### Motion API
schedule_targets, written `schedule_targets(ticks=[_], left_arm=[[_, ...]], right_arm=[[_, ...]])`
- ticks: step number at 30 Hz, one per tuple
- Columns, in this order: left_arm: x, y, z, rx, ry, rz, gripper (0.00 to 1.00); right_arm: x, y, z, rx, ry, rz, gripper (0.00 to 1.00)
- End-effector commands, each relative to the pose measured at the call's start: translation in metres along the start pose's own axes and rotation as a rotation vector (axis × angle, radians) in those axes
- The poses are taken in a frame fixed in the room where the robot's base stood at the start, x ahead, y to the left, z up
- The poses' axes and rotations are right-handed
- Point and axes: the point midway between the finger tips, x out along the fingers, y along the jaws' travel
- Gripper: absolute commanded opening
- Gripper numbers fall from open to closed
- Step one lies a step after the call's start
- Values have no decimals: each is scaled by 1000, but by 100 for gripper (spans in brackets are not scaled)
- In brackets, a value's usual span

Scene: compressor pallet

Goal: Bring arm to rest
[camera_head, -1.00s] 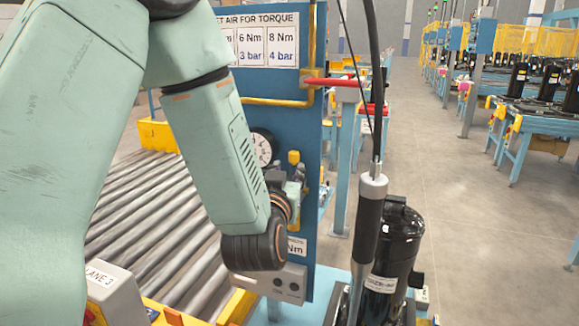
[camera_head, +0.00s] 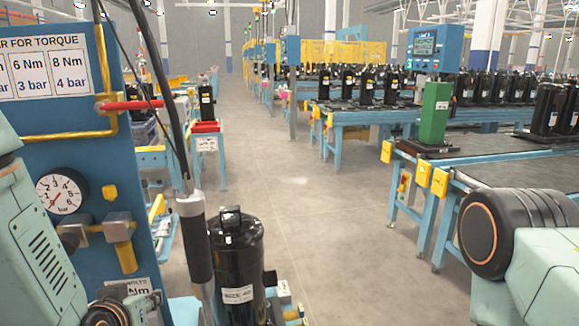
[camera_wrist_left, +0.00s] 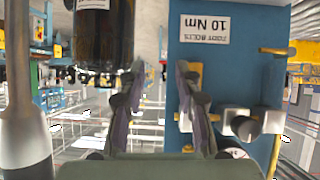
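My left arm (camera_head: 38,240) comes in at the lower left of the head view, close in front of the blue panel. Its dark wrist joint is cut by the bottom edge, and I cannot make out the fingertips there. In the left wrist view my left gripper (camera_wrist_left: 160,70) has its two fingers apart with nothing between them. The fingers point towards the blue panel's edge and a black compressor. My right arm (camera_head: 535,255) shows at the lower right of the head view as a dark joint and pale green link. Its gripper is outside the picture.
The blue panel (camera_head: 62,125) carries a gauge (camera_head: 60,193), valves and yellow pipe. A black compressor (camera_head: 238,260) stands beside a hanging torque tool (camera_head: 196,240). A conveyor table (camera_head: 470,165) with a green block (camera_head: 434,115) is at right. The middle floor is clear.

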Motion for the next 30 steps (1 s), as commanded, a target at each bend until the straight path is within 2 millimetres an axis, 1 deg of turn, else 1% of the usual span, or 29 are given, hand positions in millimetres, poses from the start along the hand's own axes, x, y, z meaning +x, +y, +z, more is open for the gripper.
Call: schedule_targets(ticks=[1,2,3,5,6,8,9,11,12,14,15,16,18,21,22,25,30], left_arm=[[4,1,39,15,-93,12,33],[4,2,59,23,-146,19,33],[4,3,86,31,-214,26,33],[0,3,126,47,-315,37,33],[-4,2,152,57,-382,41,33],[-11,0,191,74,-481,48,33],[-18,-2,216,85,-547,50,33],[-30,-6,254,104,-642,55,33],[-39,-8,278,116,-704,56,33],[-54,-13,313,135,-789,58,33],[-63,-16,333,148,-838,60,33],[-70,-19,347,156,-870,61,33],[-83,-24,373,170,-929,58,33],[-98,-30,397,180,-984,52,33],[-100,-31,402,182,-995,51,33],[-106,-33,409,183,-1014,48,33],[-106,-33,408,183,-1015,48,33]], right_arm=[[6,0,0,0,0,0,40],[8,0,0,0,0,0,40],[10,0,0,0,0,0,40],[14,0,0,0,0,0,40],[16,0,0,0,0,0,40],[20,0,0,0,0,0,40],[23,0,0,0,0,0,40],[27,0,0,0,0,0,40],[30,0,0,0,0,0,40],[34,0,0,0,0,0,40],[37,0,0,0,0,0,40],[39,0,0,0,0,0,40],[43,0,0,0,0,0,40],[46,0,0,0,0,0,40],[47,0,0,0,0,0,40],[47,0,0,0,0,0,40],[46,0,0,0,0,0,40]])
